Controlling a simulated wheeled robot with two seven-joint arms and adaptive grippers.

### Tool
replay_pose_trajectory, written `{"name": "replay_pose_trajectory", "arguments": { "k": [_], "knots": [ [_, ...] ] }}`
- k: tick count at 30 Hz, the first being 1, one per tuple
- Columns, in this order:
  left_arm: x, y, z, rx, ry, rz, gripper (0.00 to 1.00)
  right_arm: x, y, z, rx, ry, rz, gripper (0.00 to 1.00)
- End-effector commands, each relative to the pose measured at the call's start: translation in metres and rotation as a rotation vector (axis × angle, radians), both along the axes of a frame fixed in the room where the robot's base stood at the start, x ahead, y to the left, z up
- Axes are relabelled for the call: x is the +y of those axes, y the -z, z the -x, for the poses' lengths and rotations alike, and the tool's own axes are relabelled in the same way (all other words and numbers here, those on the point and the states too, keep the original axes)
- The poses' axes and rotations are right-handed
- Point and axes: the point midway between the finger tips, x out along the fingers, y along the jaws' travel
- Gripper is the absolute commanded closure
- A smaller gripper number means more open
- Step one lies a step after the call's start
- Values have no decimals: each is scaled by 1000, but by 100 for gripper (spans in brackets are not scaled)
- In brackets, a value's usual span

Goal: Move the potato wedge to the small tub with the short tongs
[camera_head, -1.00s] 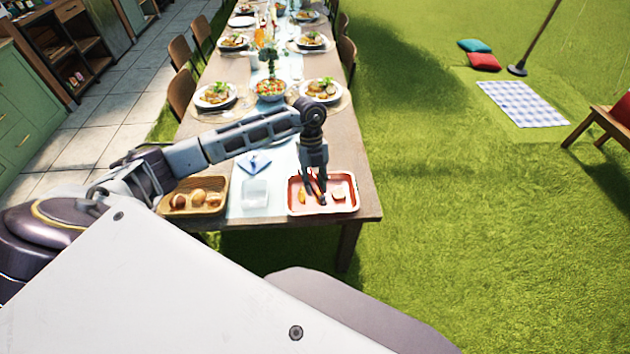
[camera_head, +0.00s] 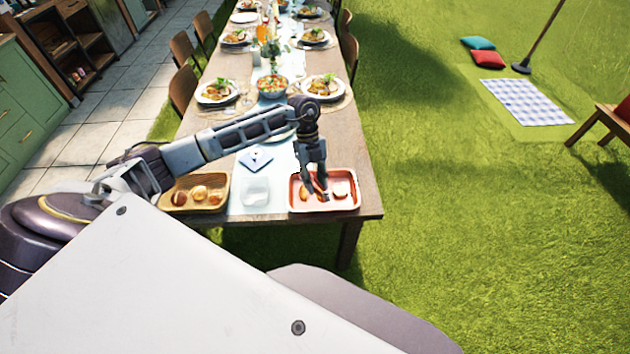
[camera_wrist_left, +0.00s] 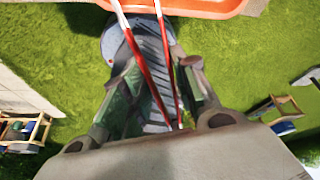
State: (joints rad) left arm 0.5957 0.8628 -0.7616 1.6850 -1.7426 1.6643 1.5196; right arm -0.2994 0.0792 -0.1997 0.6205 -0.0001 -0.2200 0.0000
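My left gripper (camera_head: 315,184) is over the red tray (camera_head: 352,207) at the table's near end. In the left wrist view its fingers (camera_wrist_left: 158,108) close around the red and white short tongs (camera_wrist_left: 148,72), whose two arms spread upward and out of the frame toward the tray (camera_wrist_left: 205,5). Several small food pieces lie in the tray, including an orange piece (camera_head: 303,194) and a pale piece (camera_head: 341,190). I cannot tell which is the potato wedge; the gripper partly hides the middle. The small clear tub (camera_head: 255,192) stands left of the tray. My right gripper is not in view.
A wooden tray (camera_head: 180,206) with several round foods stands left of the tub. A folded blue napkin (camera_head: 254,160) lies behind it. Plates, a salad bowl (camera_head: 272,87) and glasses fill the table farther back. The table's right edge is close to the red tray.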

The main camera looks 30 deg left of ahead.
Motion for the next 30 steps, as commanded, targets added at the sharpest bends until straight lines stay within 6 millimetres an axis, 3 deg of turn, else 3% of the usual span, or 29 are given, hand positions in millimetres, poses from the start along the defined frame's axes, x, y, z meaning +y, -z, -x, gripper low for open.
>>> {"name": "replay_pose_trajectory", "arguments": {
  "k": [30],
  "knots": [
    [0, 57, 0, 0, 1, 0, 74, 0, 46, 1, 2, -1, 1, 60]
  ]
}}
